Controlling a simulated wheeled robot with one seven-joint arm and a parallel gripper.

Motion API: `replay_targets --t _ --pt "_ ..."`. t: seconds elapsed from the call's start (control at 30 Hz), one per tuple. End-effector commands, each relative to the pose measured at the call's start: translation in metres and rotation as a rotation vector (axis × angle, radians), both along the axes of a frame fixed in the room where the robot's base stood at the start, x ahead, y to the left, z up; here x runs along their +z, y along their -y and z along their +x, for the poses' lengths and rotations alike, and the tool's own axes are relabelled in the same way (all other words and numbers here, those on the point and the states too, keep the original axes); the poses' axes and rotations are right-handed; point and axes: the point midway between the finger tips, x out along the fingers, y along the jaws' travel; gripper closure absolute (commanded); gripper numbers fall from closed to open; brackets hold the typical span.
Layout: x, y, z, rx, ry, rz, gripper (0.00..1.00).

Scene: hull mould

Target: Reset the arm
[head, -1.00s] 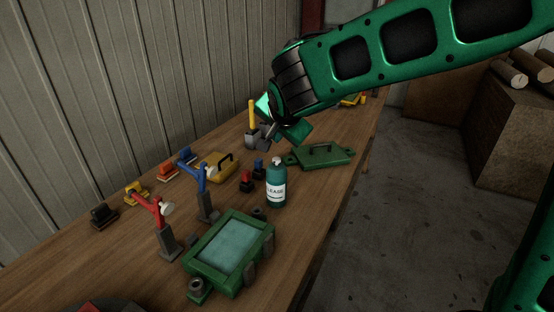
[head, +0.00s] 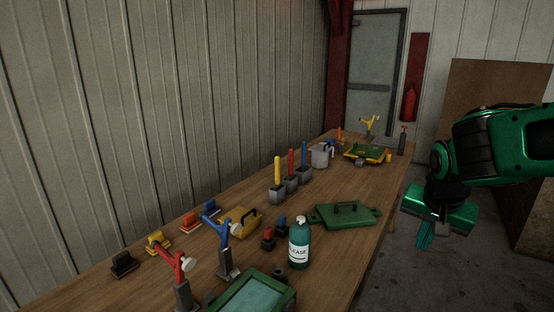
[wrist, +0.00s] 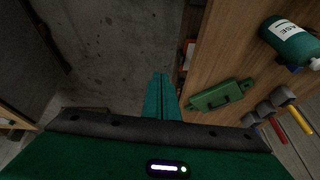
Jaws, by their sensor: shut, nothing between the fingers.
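My gripper (head: 424,237) hangs at the right of the head view, off the right edge of the workbench and above the concrete floor. Its teal fingers point down and are shut together with nothing between them. In the wrist view the closed fingers (wrist: 160,98) show at the middle, with the bench to their right. My green arm enters from the right of the head view and is clear of the objects on the bench.
The wooden bench (head: 150,284) holds a green lid (head: 344,215), a release bottle (head: 299,244), a green mould (head: 255,296), red and blue lamps, stamps, coloured-handled tools and a grey jug (head: 320,155). Bare floor (head: 395,280) lies right of the bench.

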Motion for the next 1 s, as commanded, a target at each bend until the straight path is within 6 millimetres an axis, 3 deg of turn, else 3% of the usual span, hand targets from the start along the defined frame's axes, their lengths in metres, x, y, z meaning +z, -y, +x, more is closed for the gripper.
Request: replay_targets --t 0.03,0.2,0.3,0.43,0.6,1.0 --pt "-0.004 0.022 -0.026 -0.008 -0.046 0.002 1.00" --pt "-0.019 0.062 -0.113 0.028 -0.205 0.041 1.00" --pt "-0.027 0.071 -0.159 0.057 -0.278 0.080 1.00" --pt "-0.034 0.072 -0.202 0.095 -0.340 0.129 1.00" --pt "-0.038 0.071 -0.228 0.125 -0.374 0.165 1.00" --pt "-0.038 0.071 -0.230 0.130 -0.377 0.169 1.00"
